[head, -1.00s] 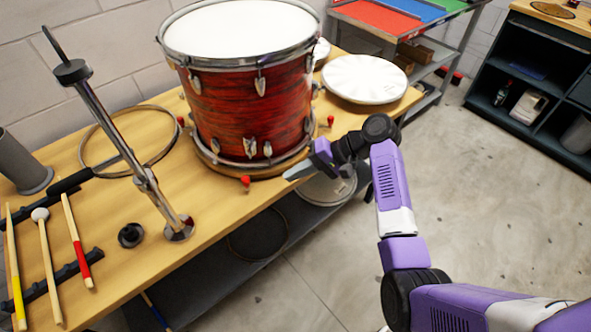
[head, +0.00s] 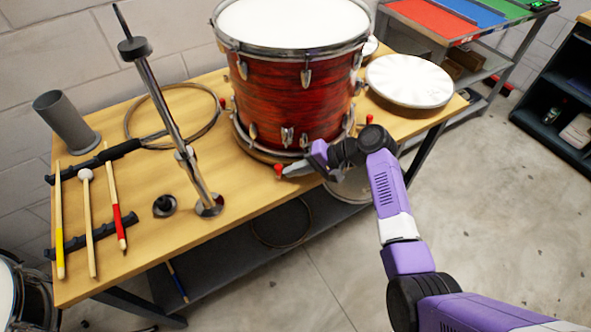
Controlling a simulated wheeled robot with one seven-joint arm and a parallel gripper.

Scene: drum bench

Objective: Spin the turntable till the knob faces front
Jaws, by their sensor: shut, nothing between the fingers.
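My gripper (head: 286,172) is shut and empty, low at the front edge of the turntable. Its tip is right beside the front knob, on the knob's right; I cannot tell whether they touch.
A chrome stand (head: 172,115) rises left of the drum, with drumsticks (head: 115,195) on a black rack farther left. A metal hoop (head: 150,142) lies behind the stand. A white round pad (head: 408,80) lies right of the drum.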

